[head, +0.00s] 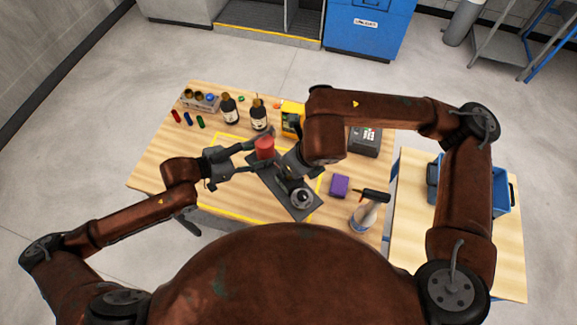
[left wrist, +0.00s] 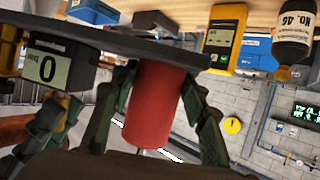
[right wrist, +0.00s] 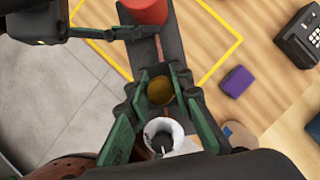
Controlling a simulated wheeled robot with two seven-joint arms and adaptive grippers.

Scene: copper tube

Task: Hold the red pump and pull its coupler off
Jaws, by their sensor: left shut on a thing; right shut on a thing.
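The red pump (head: 264,148) is an upright red cylinder at one end of a dark narrow base plate (head: 264,180). My left gripper (head: 257,153) is shut on it from the left. The left wrist view shows the pump (left wrist: 153,108) with a green finger on each side. My right gripper (right wrist: 163,80) is shut on a round brass-coloured piece, seemingly the coupler (right wrist: 160,92), over the plate. The pump (right wrist: 146,10) stands beyond it, apart from the brass piece in that view. In the head view my right wrist largely hides the coupler.
A round grey-and-white part (head: 301,198) sits at the plate's near end. Dark bottles (head: 230,110) and a yellow meter (head: 292,118) stand behind. Yellow tape marks the work area.

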